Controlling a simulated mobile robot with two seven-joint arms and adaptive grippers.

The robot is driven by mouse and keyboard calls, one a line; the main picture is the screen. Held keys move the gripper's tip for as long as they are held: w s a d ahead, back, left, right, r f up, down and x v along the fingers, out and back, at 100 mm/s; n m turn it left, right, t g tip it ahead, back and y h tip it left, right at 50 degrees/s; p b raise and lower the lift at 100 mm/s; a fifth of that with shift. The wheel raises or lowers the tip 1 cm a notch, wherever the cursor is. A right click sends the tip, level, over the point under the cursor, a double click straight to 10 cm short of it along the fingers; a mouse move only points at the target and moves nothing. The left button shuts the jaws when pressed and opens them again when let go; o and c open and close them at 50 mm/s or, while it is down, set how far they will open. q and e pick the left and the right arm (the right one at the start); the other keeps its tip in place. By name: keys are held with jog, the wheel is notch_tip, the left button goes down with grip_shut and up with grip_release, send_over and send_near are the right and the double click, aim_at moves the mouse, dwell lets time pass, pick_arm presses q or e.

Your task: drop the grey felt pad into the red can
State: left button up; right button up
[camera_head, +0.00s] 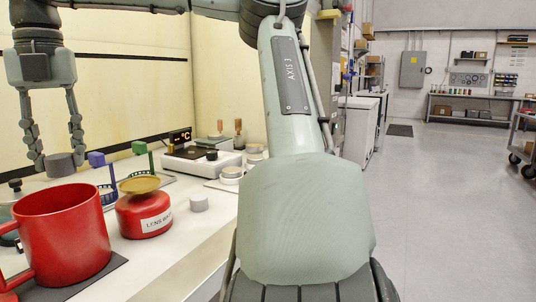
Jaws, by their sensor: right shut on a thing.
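My right gripper (57,163) is at the left of the head view, pointing down, its fingers closed on the sides of a dark grey round pad (61,166), which I take as the grey felt pad. The pad appears just above the rim of a large red mug-like vessel (62,238) with a handle; I cannot tell whether it is over or behind it. Right of this stands a squat red can (146,216) with a brass dish top (140,185) and a white label beginning "LENS". My left gripper is not in view.
A light grey cylinder (199,204) stands right of the red can. Blue (98,160) and green (141,149) framed items and a white device (201,160) with a °C display stand behind. My own arm link fills the centre. Open floor (440,200) lies right.

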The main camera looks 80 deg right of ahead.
jog(key=shift+f, duration=1.95)
jog(key=o, duration=1.1)
jog(key=shift+r, duration=6)
